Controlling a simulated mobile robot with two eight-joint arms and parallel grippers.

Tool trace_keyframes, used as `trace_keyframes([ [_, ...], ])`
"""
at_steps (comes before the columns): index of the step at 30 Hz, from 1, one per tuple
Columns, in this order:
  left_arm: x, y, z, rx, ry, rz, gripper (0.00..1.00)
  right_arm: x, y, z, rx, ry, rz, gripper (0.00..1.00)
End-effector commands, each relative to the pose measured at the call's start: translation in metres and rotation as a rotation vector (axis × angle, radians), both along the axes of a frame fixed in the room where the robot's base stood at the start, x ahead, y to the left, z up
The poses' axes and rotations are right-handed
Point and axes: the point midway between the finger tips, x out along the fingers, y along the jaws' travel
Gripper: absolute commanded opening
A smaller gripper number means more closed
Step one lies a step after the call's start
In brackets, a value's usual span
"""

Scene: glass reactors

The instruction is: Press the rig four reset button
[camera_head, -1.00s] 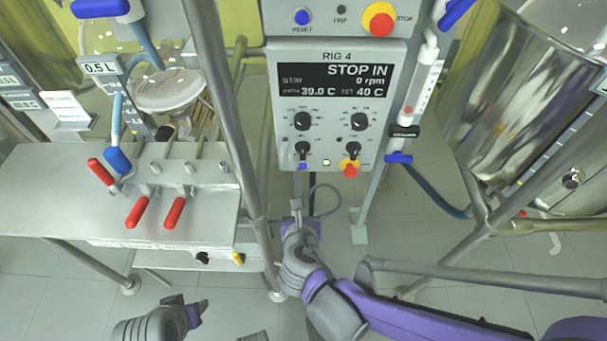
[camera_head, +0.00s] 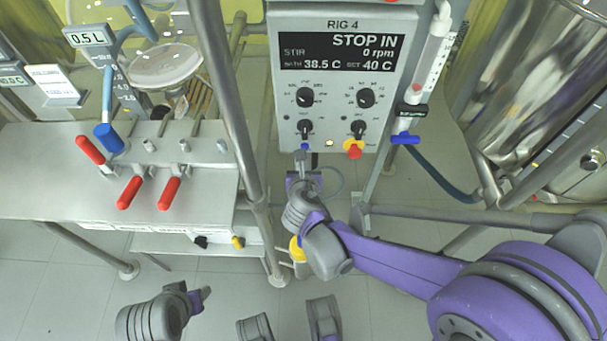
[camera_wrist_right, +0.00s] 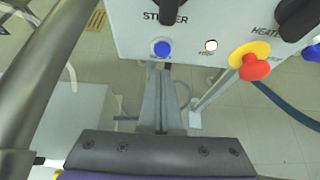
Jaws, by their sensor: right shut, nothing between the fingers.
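The rig four control panel (camera_head: 340,80) stands at the centre of the head view, with "RIG 4" above its display. A small blue button (camera_head: 305,147) sits at its lower left, under a dark knob; the right wrist view shows this blue button (camera_wrist_right: 161,48) clearly, in a pale ring. My right gripper (camera_head: 302,160) is shut and empty, pointing up just below the button. In the wrist view its fingertips (camera_wrist_right: 166,68) appear just under the button; I cannot tell whether they touch. My left gripper (camera_head: 202,296) is at the lower left, far from the panel; its jaws are unclear.
A red stop button (camera_head: 353,151) on yellow and a small lit lamp (camera_head: 329,143) are right of the blue button. A metal post (camera_head: 228,100) stands left of the panel. Red-handled valves (camera_head: 130,192) sit on a bench at left. A syringe-like tube (camera_head: 428,65) hangs at right.

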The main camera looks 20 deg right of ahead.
Motion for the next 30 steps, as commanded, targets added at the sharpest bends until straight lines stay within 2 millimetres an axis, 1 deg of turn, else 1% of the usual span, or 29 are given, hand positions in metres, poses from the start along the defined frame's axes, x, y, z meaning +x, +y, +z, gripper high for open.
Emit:
trace_keyframes([
  [1, 0.0, 0.0, -0.002, 0.0, 0.001, 0.0, 0.5, 0.008, -0.003, 0.0, 0.001, 0.001, -0.003, 0.0],
  [3, 0.001, 0.0, -0.004, 0.0, 0.001, 0.0, 0.5, 0.015, -0.005, 0.0, 0.0, 0.0, -0.002, 0.0],
  [6, 0.001, 0.0, -0.005, 0.0, 0.001, 0.0, 0.5, 0.023, -0.007, 0.001, 0.0, 0.0, -0.001, 0.0],
  [10, 0.001, 0.0, -0.005, 0.0, 0.001, 0.0, 0.5, 0.027, -0.008, 0.001, 0.001, 0.0, -0.001, 0.0],
  [19, 0.001, 0.0, -0.005, 0.0, 0.001, 0.0, 0.5, 0.027, -0.008, 0.002, 0.001, 0.0, -0.001, 0.0],
  [25, 0.001, 0.0, -0.007, 0.0, 0.002, 0.0, 0.5, 0.045, -0.014, 0.001, -0.001, 0.0, -0.002, 0.0],
  [30, 0.001, 0.0, -0.007, 0.0, 0.002, 0.0, 0.5, 0.047, -0.014, 0.002, -0.002, -0.002, 0.0, 0.0],
])
